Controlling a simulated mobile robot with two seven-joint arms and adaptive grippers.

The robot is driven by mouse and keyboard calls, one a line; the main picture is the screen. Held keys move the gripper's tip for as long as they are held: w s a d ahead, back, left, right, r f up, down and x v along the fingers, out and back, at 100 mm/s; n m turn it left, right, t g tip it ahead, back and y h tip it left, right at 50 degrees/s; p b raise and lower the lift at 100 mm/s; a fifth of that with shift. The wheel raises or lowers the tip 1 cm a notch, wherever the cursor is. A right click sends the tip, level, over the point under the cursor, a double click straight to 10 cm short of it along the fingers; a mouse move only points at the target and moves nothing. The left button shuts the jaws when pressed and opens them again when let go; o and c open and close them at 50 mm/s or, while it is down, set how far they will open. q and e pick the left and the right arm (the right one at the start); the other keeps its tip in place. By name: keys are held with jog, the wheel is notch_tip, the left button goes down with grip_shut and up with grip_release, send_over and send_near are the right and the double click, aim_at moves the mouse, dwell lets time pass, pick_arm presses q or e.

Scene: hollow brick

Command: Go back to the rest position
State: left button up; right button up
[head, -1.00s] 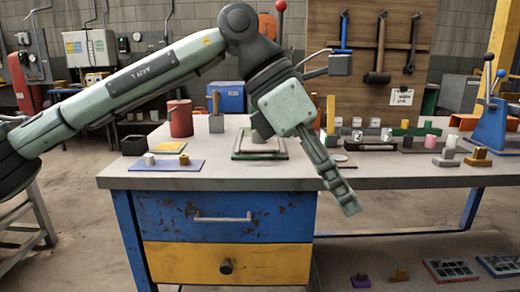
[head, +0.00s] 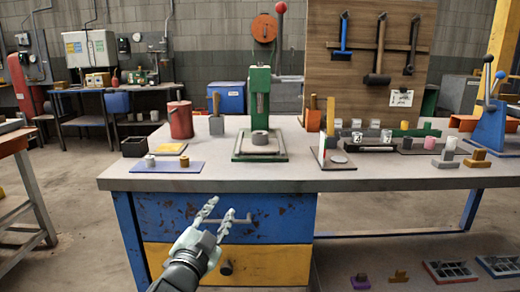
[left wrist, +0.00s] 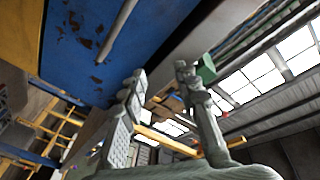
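My left gripper (head: 221,207) is low in front of the bench, before the blue drawer (head: 160,214). Its two fingers point up and are apart, with nothing between them. In the left wrist view the fingers (left wrist: 160,72) also stand apart and empty, near the blue drawer front (left wrist: 85,50) and its bar handle (left wrist: 117,32). A grey round hollow piece (head: 260,138) sits on the base of the green press (head: 259,95), clear of my gripper. My right gripper is not in view.
The bench top (head: 225,180) is clear along its front edge. A red can (head: 181,120), a blue mat (head: 167,167) with small pieces, and a blue lever press (head: 488,125) stand on it. A yellow drawer (head: 270,262) is below. Trays lie on the lower shelf at right.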

pick_arm(q)
jog(key=s+a+f+n+g+y, duration=0.1)
jog(key=s+a+f+n+g, duration=0.1)
jog(key=s+a+f, duration=0.35)
jog(key=s+a+f+n+g+y, duration=0.2)
jog(key=f+g, duration=0.1)
jog(key=f, duration=0.6)
jog(key=s+a+f+n+g+y, duration=0.1)
jog(key=s+a+f+n+g, duration=0.2)
jog(key=f, duration=0.5)
jog(key=s+a+f+g, duration=0.2)
jog(key=s+f, duration=0.2)
jog(key=s, duration=0.3)
jog(key=s+a+f+n+g, duration=0.1)
jog(key=s+a+f+g, duration=0.1)
jog(key=s+f, duration=0.3)
jog(key=s+a+f+g+y, duration=0.1)
jog(key=s+f, duration=0.4)
jog(key=s, duration=0.6)
jog(key=shift+s+a+n+g, duration=0.2)
jog(key=shift+a+n+g, duration=0.2)
jog(key=shift+a+g, duration=0.6)
jog(key=shift+d, duration=0.1)
